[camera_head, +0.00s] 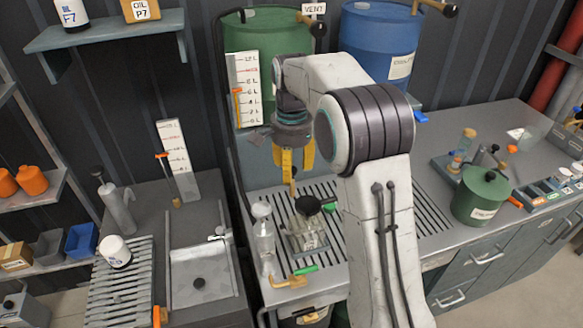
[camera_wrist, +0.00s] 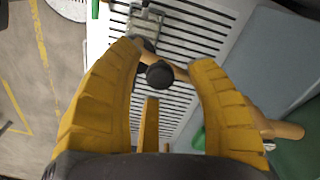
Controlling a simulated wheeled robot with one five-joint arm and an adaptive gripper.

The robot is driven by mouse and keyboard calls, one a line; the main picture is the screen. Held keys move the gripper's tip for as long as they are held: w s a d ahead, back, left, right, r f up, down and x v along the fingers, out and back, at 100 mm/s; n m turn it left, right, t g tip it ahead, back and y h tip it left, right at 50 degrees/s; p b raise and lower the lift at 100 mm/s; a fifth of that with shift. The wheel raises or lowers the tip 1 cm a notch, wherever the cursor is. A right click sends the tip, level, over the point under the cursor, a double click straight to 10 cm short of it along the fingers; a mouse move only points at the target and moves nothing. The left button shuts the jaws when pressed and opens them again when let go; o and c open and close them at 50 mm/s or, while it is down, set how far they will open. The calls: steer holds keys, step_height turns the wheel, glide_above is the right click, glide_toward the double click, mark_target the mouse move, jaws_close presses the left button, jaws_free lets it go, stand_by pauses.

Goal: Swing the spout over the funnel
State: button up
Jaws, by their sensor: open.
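My gripper (camera_head: 293,165) points down above the slatted bench, its yellow fingers open. In the wrist view my gripper (camera_wrist: 166,58) has a black round knob (camera_wrist: 159,75) between its fingers, with gaps on both sides. The tan spout (camera_wrist: 265,123) runs from the right, passes behind the right finger and continues past the knob. In the head view a short tan piece of the spout (camera_head: 293,187) shows just below the fingers; the rest is hidden. The black funnel (camera_head: 308,204) sits on a clear container (camera_head: 308,236) below my gripper. In the wrist view the funnel is partly hidden.
A green drum (camera_head: 275,45) and a blue drum (camera_head: 380,45) stand behind. A clear bottle (camera_head: 263,235) stands left of the container. A brass tap piece with a green handle (camera_head: 305,270) is at the front edge. A green pot (camera_head: 480,195) stands right.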

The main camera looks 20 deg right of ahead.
steer(key=shift+f, duration=0.15)
steer(key=shift+c, duration=0.3)
jaws_close()
steer(key=shift+s, duration=0.1)
stand_by(0.3)
